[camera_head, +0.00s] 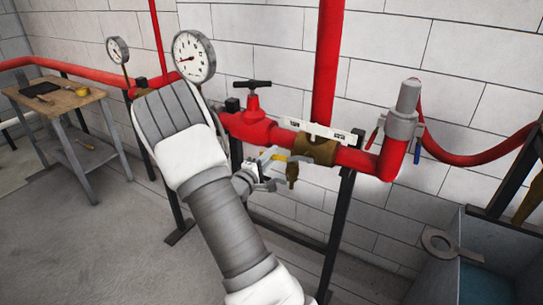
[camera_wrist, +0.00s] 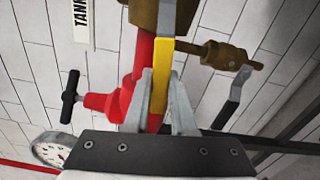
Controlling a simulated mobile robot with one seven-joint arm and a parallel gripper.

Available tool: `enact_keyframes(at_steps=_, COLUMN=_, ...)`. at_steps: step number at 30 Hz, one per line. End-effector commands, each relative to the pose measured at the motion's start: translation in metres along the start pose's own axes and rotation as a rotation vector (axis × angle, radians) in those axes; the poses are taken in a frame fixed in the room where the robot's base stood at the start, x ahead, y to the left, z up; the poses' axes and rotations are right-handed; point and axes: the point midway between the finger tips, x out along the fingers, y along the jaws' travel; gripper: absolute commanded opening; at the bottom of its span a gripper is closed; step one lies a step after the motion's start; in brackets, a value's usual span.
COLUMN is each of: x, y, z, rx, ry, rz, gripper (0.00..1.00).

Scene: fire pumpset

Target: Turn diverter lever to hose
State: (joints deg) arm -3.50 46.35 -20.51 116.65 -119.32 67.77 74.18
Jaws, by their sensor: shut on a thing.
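The brass diverter valve (camera_head: 318,151) sits in the red pipe, and its body also shows at the top of the wrist view (camera_wrist: 185,14). Its yellow lever (camera_wrist: 161,75) runs from the valve body down between my gripper's fingers. My gripper (camera_wrist: 161,88) is shut on the lever, with one finger on each side. In the head view my gripper (camera_head: 266,167) is left of the valve, just below the pipe, and the lever shows as a small yellow piece (camera_head: 280,158). A white label plate (camera_head: 318,131) is above the valve; the wrist view shows "TAN" on it (camera_wrist: 82,22).
A red valve with a black T-handle (camera_head: 259,84) stands left of the diverter. A small brass cock (camera_wrist: 225,54) with a dark-handled lever (camera_wrist: 232,100) is close to my gripper. Gauges (camera_head: 193,56), a wooden table (camera_head: 58,98) and a blue-grey tank (camera_head: 480,265) stand around.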

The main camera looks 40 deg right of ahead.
Motion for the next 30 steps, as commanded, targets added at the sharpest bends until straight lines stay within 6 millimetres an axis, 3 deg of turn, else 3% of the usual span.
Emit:
enact_keyframes(at_steps=14, x=-0.001, y=-0.049, z=0.010, rx=-0.434, ry=0.001, rz=-0.001, gripper=0.00)
enact_keyframes(at_steps=30, x=-0.001, y=-0.088, z=0.045, rx=-0.948, ry=0.002, rz=-0.003, gripper=0.00)
